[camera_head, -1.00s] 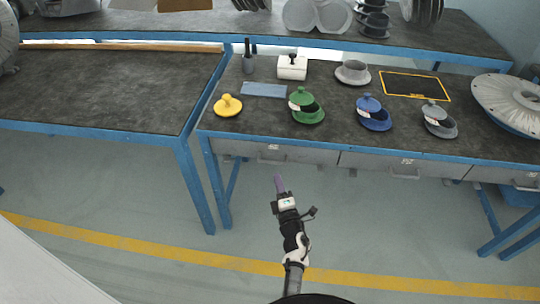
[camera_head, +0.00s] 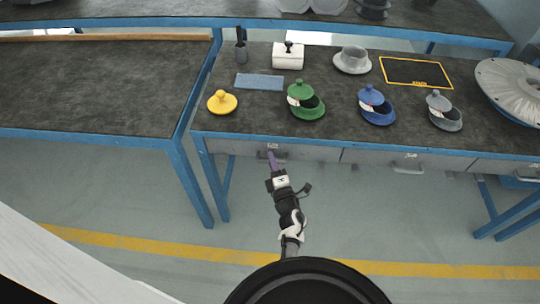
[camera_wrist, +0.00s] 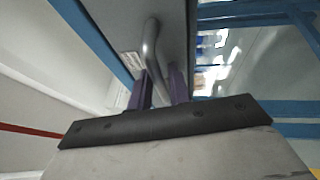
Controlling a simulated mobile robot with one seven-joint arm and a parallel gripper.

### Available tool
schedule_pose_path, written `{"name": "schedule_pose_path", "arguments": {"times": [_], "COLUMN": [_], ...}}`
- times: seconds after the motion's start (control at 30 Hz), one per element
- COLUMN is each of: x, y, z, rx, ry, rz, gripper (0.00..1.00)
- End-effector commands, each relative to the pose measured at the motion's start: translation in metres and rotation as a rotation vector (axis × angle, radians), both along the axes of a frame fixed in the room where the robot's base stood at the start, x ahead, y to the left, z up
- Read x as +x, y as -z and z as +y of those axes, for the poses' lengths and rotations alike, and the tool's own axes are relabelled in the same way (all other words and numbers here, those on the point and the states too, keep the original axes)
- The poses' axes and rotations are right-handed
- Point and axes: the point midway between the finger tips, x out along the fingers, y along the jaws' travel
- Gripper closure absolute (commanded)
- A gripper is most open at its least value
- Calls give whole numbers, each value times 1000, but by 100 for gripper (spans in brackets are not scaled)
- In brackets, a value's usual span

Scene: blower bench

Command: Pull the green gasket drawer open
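The grey drawer front (camera_head: 315,153) under the left part of the right bench, below the green lidded pot (camera_head: 305,101), is closed. Its label is too small to read. Its metal bar handle (camera_wrist: 151,42) shows at the top middle of the wrist view, beside a white label. My gripper (camera_head: 272,158) is at this handle in the head view. In the wrist view its two purple fingers (camera_wrist: 160,90) stand apart, with the handle's near end at the gap between them. I cannot tell whether they touch it.
Another drawer (camera_head: 380,160) with a handle is to the right. Yellow (camera_head: 222,102), blue (camera_head: 376,106) and grey (camera_head: 444,111) pieces stand on the bench. A blue table leg (camera_head: 190,180) is left of my arm. The floor in front is clear.

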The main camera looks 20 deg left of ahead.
Motion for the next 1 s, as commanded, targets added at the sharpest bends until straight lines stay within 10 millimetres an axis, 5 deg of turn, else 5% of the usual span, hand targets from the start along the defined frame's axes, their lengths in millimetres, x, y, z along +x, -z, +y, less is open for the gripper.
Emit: {"name": "schedule_pose_path", "arguments": {"times": [0.27, 0.43, 1.0], "x": [0, 0, -1], "y": [0, 0, 1], "z": [0, 0, 0], "rx": [0, 0, -1], "ry": [0, 0, 0], "rz": [0, 0, 1], "gripper": [81, 100, 100]}}
